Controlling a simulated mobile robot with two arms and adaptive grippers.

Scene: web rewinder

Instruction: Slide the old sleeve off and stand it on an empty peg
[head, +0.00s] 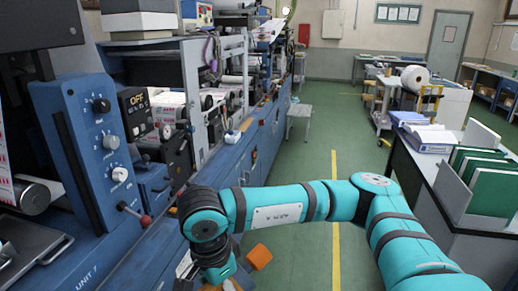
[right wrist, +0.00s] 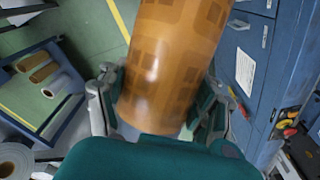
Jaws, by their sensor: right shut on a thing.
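The old sleeve (right wrist: 175,55), an orange-brown cylinder with a darker square pattern, fills the upper middle of the right wrist view. My right gripper (right wrist: 160,108) is shut on it, with one finger on each side. The sleeve's far end runs out of the picture, so I cannot see what it is on. In the head view my right arm reaches across to the machine's side, and the gripper (head: 228,281) is cut by the bottom edge. An orange piece (head: 259,257) shows beside it; I cannot tell if it is the sleeve. No empty peg is clear. My left gripper is not in view.
The blue machine (head: 98,165) with knobs stands along the left. A blue-framed rack (right wrist: 28,118) with several rolls lies left in the right wrist view, near a grey roll (right wrist: 14,160). A desk with binders (head: 430,138) is on the right. Green floor lies between.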

